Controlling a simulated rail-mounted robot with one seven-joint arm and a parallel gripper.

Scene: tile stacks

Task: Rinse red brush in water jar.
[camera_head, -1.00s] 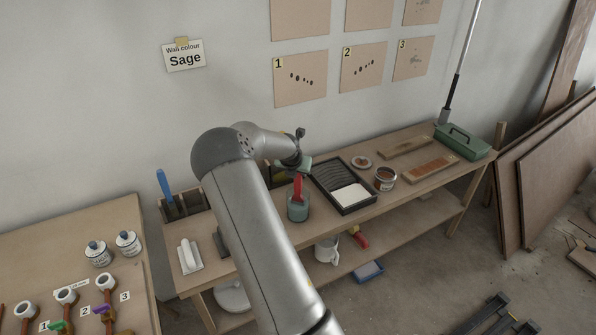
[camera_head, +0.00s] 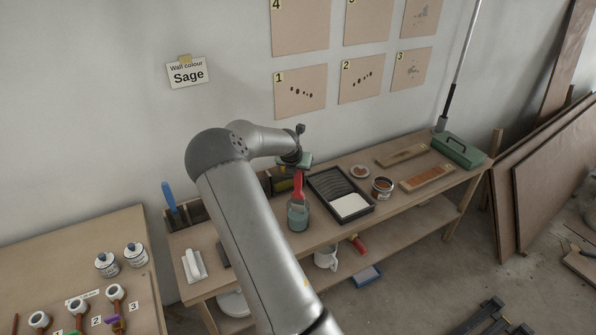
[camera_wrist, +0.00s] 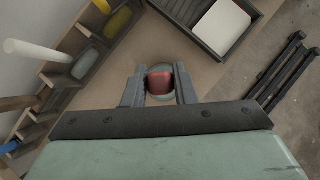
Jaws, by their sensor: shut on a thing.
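The red brush (camera_head: 298,187) stands about upright in the head view, with its pale metal collar showing below the red handle. My gripper (camera_head: 299,172) is above it and shut on the top of the handle. In the wrist view the red handle end (camera_wrist: 161,83) sits between my two fingers (camera_wrist: 159,90). The water jar (camera_head: 298,219), glass with greenish-blue contents, is directly below the brush on the bench. The brush's lower end overlaps the jar's mouth; whether the bristles are in the water cannot be told. In the wrist view the jar's rim (camera_wrist: 158,69) shows behind the handle.
A paint tray (camera_head: 322,183) lies right of the jar, with an open paint tin (camera_head: 382,188) beyond. A compartmented holder (camera_head: 185,213) with a blue-handled tool (camera_head: 169,196) stands at the left. A white-handled tool (camera_head: 194,264) lies near the front edge.

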